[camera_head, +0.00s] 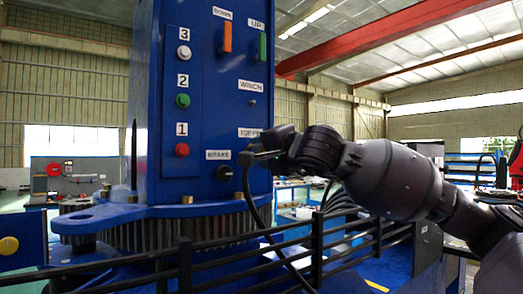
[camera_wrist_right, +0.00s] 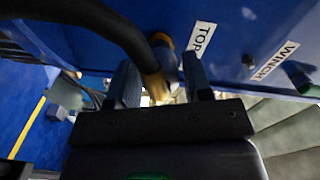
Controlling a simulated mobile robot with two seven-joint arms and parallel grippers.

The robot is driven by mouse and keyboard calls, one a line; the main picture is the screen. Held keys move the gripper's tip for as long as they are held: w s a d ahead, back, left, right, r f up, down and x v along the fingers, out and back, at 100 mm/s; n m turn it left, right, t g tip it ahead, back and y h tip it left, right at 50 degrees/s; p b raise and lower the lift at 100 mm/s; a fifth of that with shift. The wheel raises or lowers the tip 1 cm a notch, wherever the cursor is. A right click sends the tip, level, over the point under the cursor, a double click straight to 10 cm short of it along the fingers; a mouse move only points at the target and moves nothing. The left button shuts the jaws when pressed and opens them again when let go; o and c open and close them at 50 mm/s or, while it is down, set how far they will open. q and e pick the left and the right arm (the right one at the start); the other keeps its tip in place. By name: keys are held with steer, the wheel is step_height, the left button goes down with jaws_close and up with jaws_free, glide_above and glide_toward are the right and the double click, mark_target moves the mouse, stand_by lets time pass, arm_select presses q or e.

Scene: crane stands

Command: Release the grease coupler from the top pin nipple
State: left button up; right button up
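My right gripper (camera_head: 258,156) is close to the front of the blue column, just below the TOP PIN label (camera_head: 250,132). In the right wrist view its two fingers (camera_wrist_right: 160,85) stand apart, on either side of the brass grease coupler (camera_wrist_right: 154,84). A gap shows between the coupler and the finger on the right. The black hose (camera_wrist_right: 110,22) curves in from the upper left to the coupler; in the head view the hose (camera_head: 251,195) hangs below the gripper. The top pin nipple is hidden, so I cannot tell whether the coupler touches it. My left gripper is out of view.
The blue column (camera_head: 205,100) carries numbered buttons, a black BRAKE knob (camera_head: 224,173) and a WINCH label (camera_head: 248,86). Below are a toothed ring (camera_head: 180,232) and black railings (camera_head: 317,245). A workshop with benches lies behind.

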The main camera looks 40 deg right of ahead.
steer(key=c, duration=0.7)
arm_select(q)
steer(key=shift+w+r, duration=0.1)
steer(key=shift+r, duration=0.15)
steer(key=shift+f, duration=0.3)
arm_select(e)
steer(key=shift+s, duration=0.15)
steer(key=shift+s+b, duration=0.3)
steer(key=shift+b, duration=0.55)
steer(key=shift+s+a+f+b, duration=0.1)
steer(key=shift+s+b, duration=0.45)
steer(key=shift+b, duration=0.35)
arm_select(q)
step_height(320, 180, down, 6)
steer(key=b, duration=0.3)
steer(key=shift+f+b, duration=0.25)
steer(key=shift+b, duration=0.05)
arm_select(e)
steer(key=shift+s+a, duration=0.1)
steer(key=shift+s, duration=0.95)
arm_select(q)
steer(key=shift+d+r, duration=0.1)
